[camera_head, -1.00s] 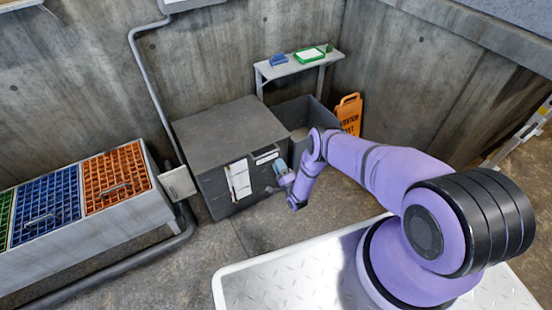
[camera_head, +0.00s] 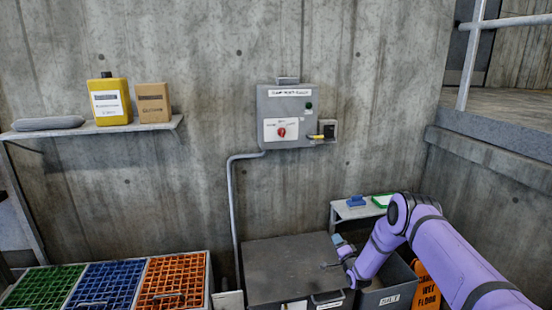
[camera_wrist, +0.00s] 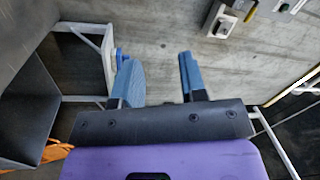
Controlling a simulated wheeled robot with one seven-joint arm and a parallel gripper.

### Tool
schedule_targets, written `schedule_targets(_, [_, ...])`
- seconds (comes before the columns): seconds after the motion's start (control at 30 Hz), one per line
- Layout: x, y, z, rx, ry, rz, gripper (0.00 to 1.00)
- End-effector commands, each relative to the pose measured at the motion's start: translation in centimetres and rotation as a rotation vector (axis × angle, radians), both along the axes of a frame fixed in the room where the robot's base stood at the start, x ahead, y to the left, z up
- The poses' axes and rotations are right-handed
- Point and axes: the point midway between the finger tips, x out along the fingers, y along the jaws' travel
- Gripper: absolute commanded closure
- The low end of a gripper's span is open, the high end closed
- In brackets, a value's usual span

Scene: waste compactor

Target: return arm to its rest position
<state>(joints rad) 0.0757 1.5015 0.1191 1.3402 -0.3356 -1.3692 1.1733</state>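My purple arm (camera_head: 455,262) comes in from the lower right in the head view, bent at a joint near the small shelf. My gripper (camera_head: 335,253) is at the far end of it, over the right part of the dark grey compactor box (camera_head: 285,262) in the picture. In the wrist view my gripper (camera_wrist: 158,75) has its two blue-grey fingers well apart. Nothing is between them. The bare concrete wall shows beyond the fingers.
A control box (camera_head: 290,115) with a red knob hangs on the wall. A grey bin (camera_head: 385,300) and an orange floor sign (camera_head: 424,285) stand close to my arm. The small shelf (camera_head: 352,212) is behind it. Colored grates (camera_head: 173,280) lie at lower left.

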Motion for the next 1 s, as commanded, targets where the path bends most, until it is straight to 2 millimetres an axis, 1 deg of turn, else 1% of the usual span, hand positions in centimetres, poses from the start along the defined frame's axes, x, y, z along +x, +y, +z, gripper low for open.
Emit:
schedule_targets(0.03, [0.9,0.0,2.4,-0.031,0.01,-0.004,0.61])
schedule_targets(0.17, [2.5,-0.1,7.4,-0.119,0.053,-0.013,0.61])
schedule_targets(0.2, [2.9,-0.2,9.0,-0.147,0.067,-0.016,0.61])
schedule_targets(0.33, [3.6,-0.4,13.9,-0.233,0.111,-0.025,0.61])
schedule_targets(0.47, [3.6,-0.6,18.9,-0.317,0.155,-0.032,0.61])
schedule_targets(0.6, [3.0,-0.8,24.2,-0.406,0.204,-0.039,0.61])
schedule_targets(0.77, [1.3,-1.2,29.8,-0.505,0.263,-0.043,0.61])
schedule_targets(0.8, [0.7,-1.3,31.2,-0.527,0.277,-0.044,0.61])
schedule_targets(0.87, [-0.2,-1.5,33.3,-0.563,0.298,-0.044,0.61])
schedule_targets(1.0, [-2.9,-2.0,37.7,-0.642,0.352,-0.043,0.61])
